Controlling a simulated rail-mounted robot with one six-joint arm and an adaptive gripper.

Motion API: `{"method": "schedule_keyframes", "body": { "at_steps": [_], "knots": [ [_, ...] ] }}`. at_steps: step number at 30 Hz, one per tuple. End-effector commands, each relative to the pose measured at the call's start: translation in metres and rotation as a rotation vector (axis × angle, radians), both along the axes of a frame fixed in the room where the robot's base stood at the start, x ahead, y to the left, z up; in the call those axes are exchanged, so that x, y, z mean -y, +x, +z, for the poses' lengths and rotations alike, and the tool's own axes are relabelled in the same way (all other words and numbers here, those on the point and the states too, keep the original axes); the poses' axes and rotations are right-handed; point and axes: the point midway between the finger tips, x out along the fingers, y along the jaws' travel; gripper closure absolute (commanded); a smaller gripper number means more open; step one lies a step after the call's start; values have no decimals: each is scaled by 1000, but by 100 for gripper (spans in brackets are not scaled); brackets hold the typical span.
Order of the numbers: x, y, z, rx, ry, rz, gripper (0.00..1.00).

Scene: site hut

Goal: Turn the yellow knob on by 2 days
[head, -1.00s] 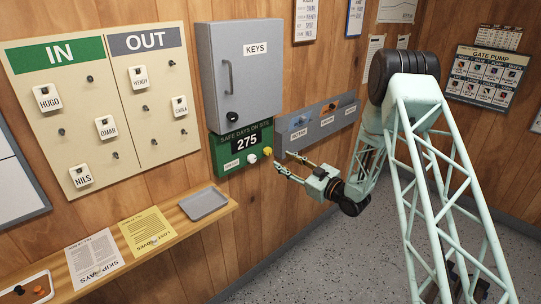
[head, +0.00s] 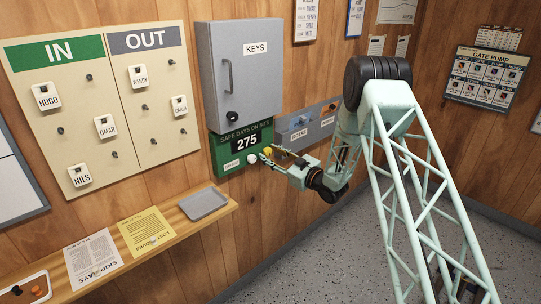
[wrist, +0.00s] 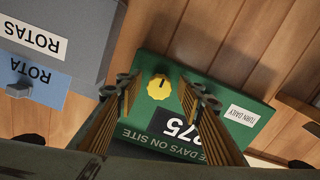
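The yellow knob (head: 267,151) sits on the lower part of the green "SAFE DAYS ON SITE" board (head: 224,164), whose dark display reads 275. In the wrist view the scalloped yellow knob (wrist: 160,88) has a dark pointer mark and appears upside down with the board. My gripper (head: 268,153) is open and empty, close in front of the board. In the wrist view its fingers (wrist: 159,92) stand on either side of the knob, with visible gaps. I cannot tell whether the tips reach its depth.
The grey key cabinet (head: 242,85) is directly above. A grey rota rack (head: 306,124) is close on the right. A shelf with a grey tray (head: 204,203) lies lower left.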

Motion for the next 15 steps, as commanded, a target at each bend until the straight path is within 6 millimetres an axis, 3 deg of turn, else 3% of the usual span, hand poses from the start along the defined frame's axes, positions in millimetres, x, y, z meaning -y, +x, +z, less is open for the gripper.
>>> {"method": "schedule_keyframes", "body": {
  "at_steps": [6, 15],
  "knots": [
    [0, 0, 0, 0, 0, 0, 66],
    [0, 0, 0, 0, 0, 0, 90]
  ]
}}
